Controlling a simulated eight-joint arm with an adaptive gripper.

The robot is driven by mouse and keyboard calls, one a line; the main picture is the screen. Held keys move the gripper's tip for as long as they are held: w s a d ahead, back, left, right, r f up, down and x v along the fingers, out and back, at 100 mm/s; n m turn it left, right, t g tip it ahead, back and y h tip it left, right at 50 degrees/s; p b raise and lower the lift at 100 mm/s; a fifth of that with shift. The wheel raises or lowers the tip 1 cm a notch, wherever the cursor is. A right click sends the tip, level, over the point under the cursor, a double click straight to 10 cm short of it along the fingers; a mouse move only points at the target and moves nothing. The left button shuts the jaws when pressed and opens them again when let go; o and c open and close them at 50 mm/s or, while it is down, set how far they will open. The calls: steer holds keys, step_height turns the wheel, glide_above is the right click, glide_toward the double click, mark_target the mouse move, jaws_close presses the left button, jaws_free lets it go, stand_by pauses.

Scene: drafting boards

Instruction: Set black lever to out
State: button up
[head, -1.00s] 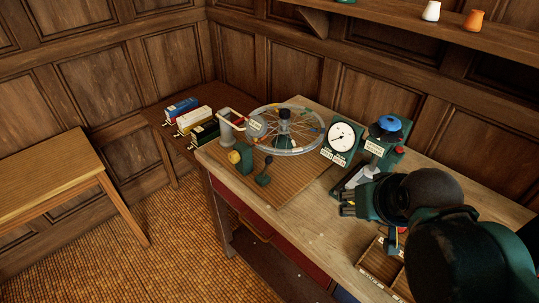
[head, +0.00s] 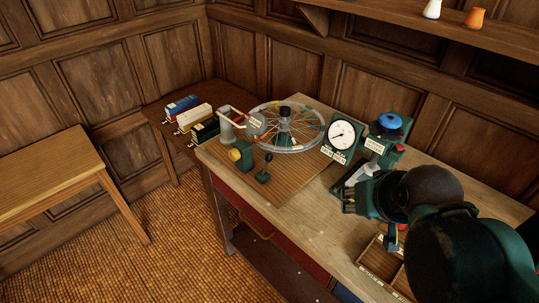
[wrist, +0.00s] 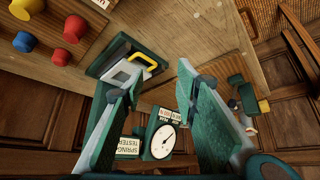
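A small lever with a black knob (head: 268,157) rises from a dark green base (head: 263,177) near the front of the wooden board. It stands close to upright; I cannot read any out marking beside it. My gripper (head: 348,196) is to the right of the lever, well apart from it, above the bench by the spring tester. In the wrist view my gripper (wrist: 160,72) has its two green-padded fingers spread, with nothing held. A yellow handle (wrist: 141,62) shows beyond the gap between them. I cannot clearly make out the black lever in the wrist view.
A yellow knob on a green block (head: 246,155) stands just left of the lever, a spoked wheel (head: 300,140) behind it. A dial gauge (head: 342,136) and a blue-topped tester (head: 389,121) stand to the right. The bench front (head: 300,225) is clear.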

steer(key=w+a+r+n+g+y+p, duration=0.1)
steer(key=w+a+r+g+p, duration=0.1)
steer(key=w+a+r+p, duration=0.25)
steer(key=w+a+r+g+p, duration=0.1)
steer(key=w+a+r+p, duration=0.1)
steer(key=w+a+p, duration=0.35)
steer(key=n+g+y+p, duration=0.1)
steer(key=g+p, duration=0.3)
steer(key=p, duration=0.8)
glide_above(270, 155)
steer(key=shift+w+d+f, duration=0.1)
steer(key=shift+d+f, duration=0.05)
steer(key=shift+f, duration=0.65)
steer(key=shift+w+d+f, duration=0.1)
steer(key=shift+d+f, duration=0.05)
steer(key=shift+f, duration=0.65)
steer(key=shift+w+d+f, duration=0.1)
steer(key=shift+d+f, duration=0.05)
steer(key=shift+f, duration=0.65)
steer(key=shift+s+f, duration=0.1)
steer(key=shift+s+a+f, duration=0.1)
steer(key=shift+a+f, duration=0.1)
steer(key=shift+f, duration=1.05)
steer(key=shift+w+a+f, duration=0.1)
steer(key=shift+a+f, duration=0.1)
steer(key=shift+f, duration=1)
steer(key=shift+s+a+f, duration=0.1)
steer(key=shift+a+f, duration=0.1)
steer(key=shift+f, duration=1.05)
